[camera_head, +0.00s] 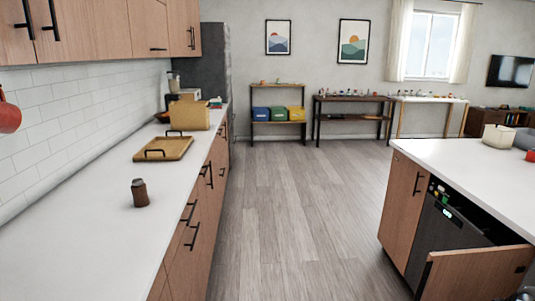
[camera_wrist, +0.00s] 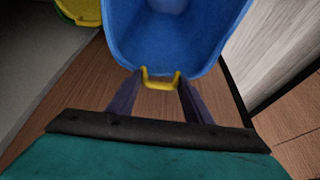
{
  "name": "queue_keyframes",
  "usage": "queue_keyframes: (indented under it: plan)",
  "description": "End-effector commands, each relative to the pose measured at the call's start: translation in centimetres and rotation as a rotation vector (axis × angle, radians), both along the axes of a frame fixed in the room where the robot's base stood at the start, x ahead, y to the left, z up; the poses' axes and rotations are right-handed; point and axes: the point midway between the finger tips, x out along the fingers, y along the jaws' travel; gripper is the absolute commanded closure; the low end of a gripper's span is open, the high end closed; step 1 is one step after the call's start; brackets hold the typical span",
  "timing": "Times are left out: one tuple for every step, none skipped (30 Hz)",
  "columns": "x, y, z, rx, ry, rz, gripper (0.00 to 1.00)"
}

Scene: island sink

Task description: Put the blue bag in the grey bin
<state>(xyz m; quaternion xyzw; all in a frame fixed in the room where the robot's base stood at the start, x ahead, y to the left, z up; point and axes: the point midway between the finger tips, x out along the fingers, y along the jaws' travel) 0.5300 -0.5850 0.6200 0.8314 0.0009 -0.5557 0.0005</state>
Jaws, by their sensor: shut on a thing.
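In the wrist view, my gripper (camera_wrist: 160,84) is shut on the yellow handle (camera_wrist: 160,84) of a blue, hollow-looking thing (camera_wrist: 190,40), which I take for the blue bag. Its yellow handle sits between the two dark fingers, and its upper part is cut off by the picture edge. My gripper does not show in the head view. I cannot make out a grey bin in either view.
Below the held thing are a brown wood surface (camera_wrist: 90,80) and light floor (camera_wrist: 275,40). A yellow thing (camera_wrist: 85,10) is at top left. In the head view, blue, green and yellow boxes stand on a far shelf (camera_head: 279,122). An open dishwasher door (camera_head: 475,275) juts out at right; the middle floor is clear.

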Motion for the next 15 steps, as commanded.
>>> queue_keyframes:
  plan:
    - [-0.01, -0.02, 0.01, 0.0, 0.0, 0.0, 0.82]
    - [-0.01, -0.02, 0.01, 0.0, 0.0, 0.0, 0.82]
    - [-0.02, -0.03, 0.02, 0.0, 0.0, 0.0, 0.82]
    - [-0.02, -0.03, 0.02, 0.0, 0.0, 0.0, 0.82]
    - [-0.02, -0.03, 0.02, 0.0, 0.0, 0.0, 0.82]
    - [-0.02, -0.04, 0.03, -0.001, 0.0, -0.001, 0.82]
    - [-0.02, -0.04, 0.03, -0.001, 0.0, -0.001, 0.49]
    - [-0.03, -0.05, 0.03, -0.001, 0.0, -0.001, 0.44]
    - [-0.04, -0.05, 0.04, -0.001, 0.0, -0.001, 0.37]
    - [-0.04, -0.05, 0.04, -0.001, 0.0, -0.001, 0.32]
    - [-0.07, -0.08, 0.04, -0.001, 0.0, -0.001, 0.32]
    - [-0.1, -0.09, 0.03, 0.0, 0.0, -0.002, 0.32]
    - [-0.1, -0.1, 0.04, 0.0, 0.0, -0.002, 0.32]
    - [-0.1, -0.1, 0.03, 0.0, 0.0, -0.002, 0.32]
    - [-0.1, -0.09, 0.04, 0.0, 0.0, -0.002, 0.32]
